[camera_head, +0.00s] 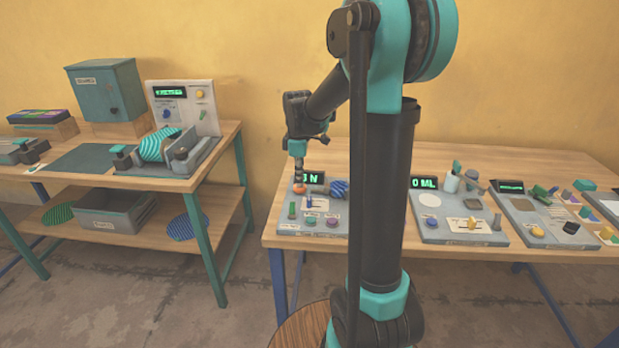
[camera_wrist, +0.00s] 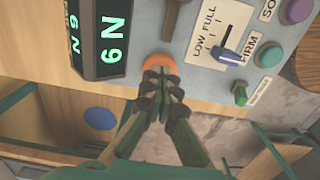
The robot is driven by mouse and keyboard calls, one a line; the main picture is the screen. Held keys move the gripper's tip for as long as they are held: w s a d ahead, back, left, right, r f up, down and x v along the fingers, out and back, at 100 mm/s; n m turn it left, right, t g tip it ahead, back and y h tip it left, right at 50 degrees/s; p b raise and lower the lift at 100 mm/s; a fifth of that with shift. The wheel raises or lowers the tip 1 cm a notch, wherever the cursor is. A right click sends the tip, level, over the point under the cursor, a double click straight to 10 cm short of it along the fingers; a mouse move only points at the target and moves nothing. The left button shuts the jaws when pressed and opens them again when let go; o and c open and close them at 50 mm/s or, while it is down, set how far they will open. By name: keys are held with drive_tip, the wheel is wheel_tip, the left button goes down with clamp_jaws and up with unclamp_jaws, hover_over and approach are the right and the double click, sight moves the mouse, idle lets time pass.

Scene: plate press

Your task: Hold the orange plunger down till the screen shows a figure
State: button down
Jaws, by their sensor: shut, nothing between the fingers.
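The orange plunger (camera_head: 299,189) stands at the back left of a grey panel (camera_head: 318,231) on the right-hand table. My gripper (camera_head: 298,178) points down over it, shut and empty, with its fingertips against or very near its top. In the wrist view the fingertips (camera_wrist: 157,76) meet the edge of the orange plunger (camera_wrist: 160,62), partly covering it. How far it is pressed down cannot be told. The dark screen (camera_head: 314,177) is lit green with a figure and N. In the wrist view the screen (camera_wrist: 110,42) shows a digit like 6 or 9 before N.
The panel also carries a blue lever (camera_wrist: 228,57) on a LOW/FULL label, a green knob (camera_wrist: 240,94), a teal button (camera_wrist: 270,56) and a purple button (camera_wrist: 297,11). A blue striped piece (camera_head: 340,189) stands right of the screen. More panels stand further right.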

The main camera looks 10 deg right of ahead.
drive_tip(key=shift+r, duration=2.5)
